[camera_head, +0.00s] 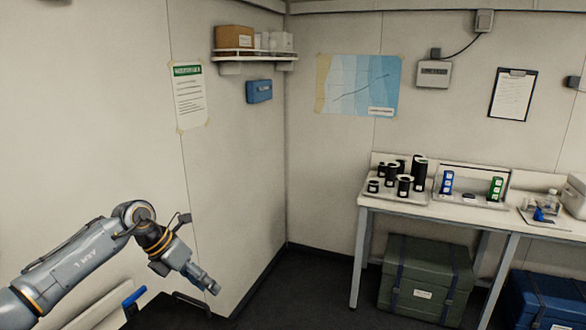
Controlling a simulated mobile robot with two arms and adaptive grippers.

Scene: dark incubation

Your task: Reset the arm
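The gripper points down and to the right. Its fingers look close together, but they are too small and dark to tell whether they are open or shut. I see nothing held in it. My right gripper is not in view.
A white bench (405,197) along the right wall bears several black cylinders (404,186) and blue and green racks. A green case (425,283) and a blue case (545,302) stand below. A shelf (255,56) hangs near the corner. The dark floor before the corner is clear.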

